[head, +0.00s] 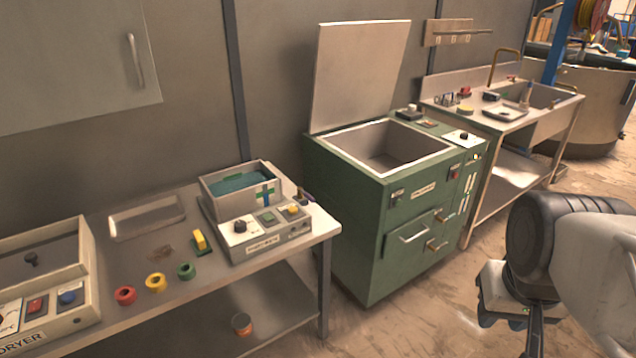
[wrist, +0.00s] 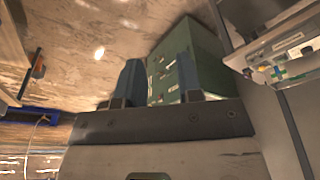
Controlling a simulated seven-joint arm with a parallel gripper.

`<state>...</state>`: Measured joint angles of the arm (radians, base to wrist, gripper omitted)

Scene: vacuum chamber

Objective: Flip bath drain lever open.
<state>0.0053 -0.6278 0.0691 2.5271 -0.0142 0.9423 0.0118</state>
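A small grey bath (head: 212,207) with teal liquid stands at the right end of the left table. Its control box has a dark knob, a green button and a yellow knob. A small dark lever-like part (head: 304,198) sits at its right side; its exact position is too small to tell. The bath also shows tilted at the right of the wrist view (wrist: 293,62). My gripper (wrist: 156,82) is open and empty, its two fingers apart. In the head view my gripper (head: 535,325) is at the lower right, well away from the bath.
A green cabinet (head: 355,255) with a raised lid and brass-handled valves stands between the bath and my gripper. A sink bench (head: 560,100) is behind. A dryer (head: 75,310), colored rings and a tray (head: 146,217) share the left table. Floor before the cabinet is clear.

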